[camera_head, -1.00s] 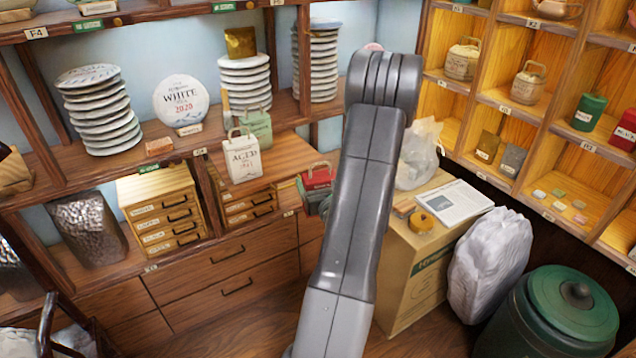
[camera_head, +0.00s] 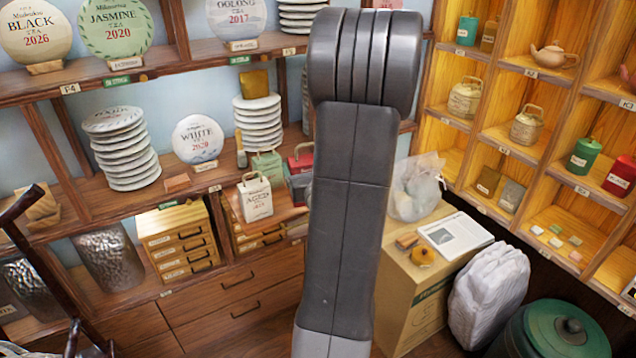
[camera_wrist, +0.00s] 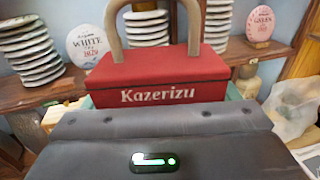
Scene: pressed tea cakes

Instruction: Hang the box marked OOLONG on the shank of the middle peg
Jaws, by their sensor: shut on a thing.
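A red box (camera_wrist: 155,68) with a grey-brown arched handle (camera_wrist: 112,20) fills the middle of the wrist view. The side facing me reads "Kazerizu"; I see no OOLONG marking on it. My gripper (camera_wrist: 160,98) is shut on this box. Its dark housing hides the box's lower part, and teal edges show at both sides of the box. In the head view the red box (camera_head: 299,166) shows just left of my arm, which hides its right part and my jaws. I cannot make out the middle peg clearly in either view.
A cream box marked AGED (camera_head: 257,201) and a green box (camera_head: 266,166) stand by the ledge left of the red box. A WHITE tea cake (camera_head: 197,139) and plate stacks (camera_head: 125,150) fill the shelf. An OOLONG tea cake (camera_head: 237,22) stands on the upper shelf.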

